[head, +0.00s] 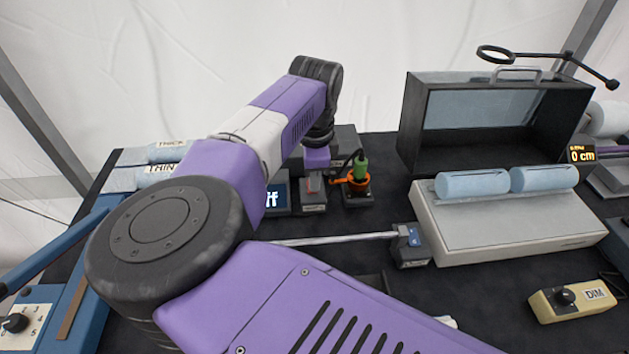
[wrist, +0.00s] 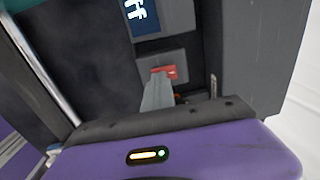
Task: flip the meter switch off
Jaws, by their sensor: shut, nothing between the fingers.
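A small grey box with a red switch (wrist: 166,70) shows just beyond my fingertips in the wrist view. In the head view the box (head: 314,208) stands on the black table, and my wrist partly covers it from above. My gripper (wrist: 158,78) is shut and empty, pointing at the red switch. Its tips overlap the switch's lower edge in the wrist view; I cannot tell whether they touch.
A green-and-orange device (head: 358,178) stands close right of the switch box. A large black case (head: 415,130) and a grey box with blue rolls (head: 450,235) fill the right. A DIM knob box (head: 573,300) lies front right.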

